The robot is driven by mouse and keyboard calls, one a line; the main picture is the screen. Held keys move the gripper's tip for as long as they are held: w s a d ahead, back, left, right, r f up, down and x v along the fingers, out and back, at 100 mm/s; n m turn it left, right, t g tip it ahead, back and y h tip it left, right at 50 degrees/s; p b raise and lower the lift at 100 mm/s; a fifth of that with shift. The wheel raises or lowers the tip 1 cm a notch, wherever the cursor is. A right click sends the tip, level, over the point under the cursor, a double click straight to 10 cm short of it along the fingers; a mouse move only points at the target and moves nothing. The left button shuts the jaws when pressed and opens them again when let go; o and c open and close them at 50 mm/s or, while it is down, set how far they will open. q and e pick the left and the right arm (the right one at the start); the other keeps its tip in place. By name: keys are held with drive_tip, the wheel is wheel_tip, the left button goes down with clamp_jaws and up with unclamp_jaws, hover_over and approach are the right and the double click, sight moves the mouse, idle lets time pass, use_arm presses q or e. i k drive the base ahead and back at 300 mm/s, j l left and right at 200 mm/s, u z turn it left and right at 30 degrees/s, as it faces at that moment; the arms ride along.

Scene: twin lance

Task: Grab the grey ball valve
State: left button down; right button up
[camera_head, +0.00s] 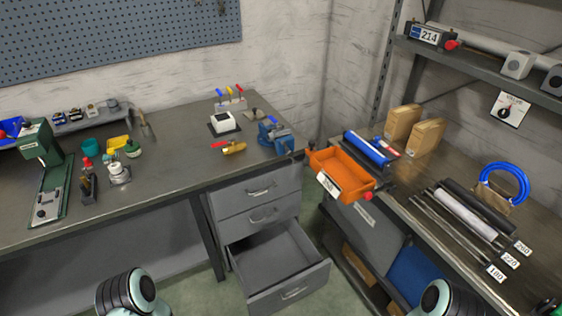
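I cannot pick out a grey ball valve with certainty. A brass-coloured fitting with a red lever (233,147), shaped like a valve, lies on the left bench. A silver-grey fitting with a rounded top (119,173) stands farther left on that bench; it is too small to name surely. Small grey and dark pieces sit on a low rack (92,114) at the back left. Rounded black and teal parts of my arms show at the bottom edge, left and right of centre. Neither gripper's fingers show.
The left bench (165,155) also bears a green press (47,170) and a blue vise (274,137). An open, empty-looking drawer (280,262) juts out below. An orange bin (345,172) stands at the right bench's near corner. Rods and cartons occupy that bench.

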sight(279, 131)
drive_tip(key=i+l, duration=0.4)
drive_tip(key=l, duration=0.2)
drive_tip(key=i+l+u, duration=0.1)
drive_tip(key=u, duration=0.25)
drive_tip(key=l+u, duration=0.25)
drive_tip(key=u, duration=0.15)
drive_tip(key=i+l+u, duration=0.1)
drive_tip(key=u, duration=0.25)
drive_tip(key=k+l, duration=0.05)
drive_tip(key=l, duration=0.05)
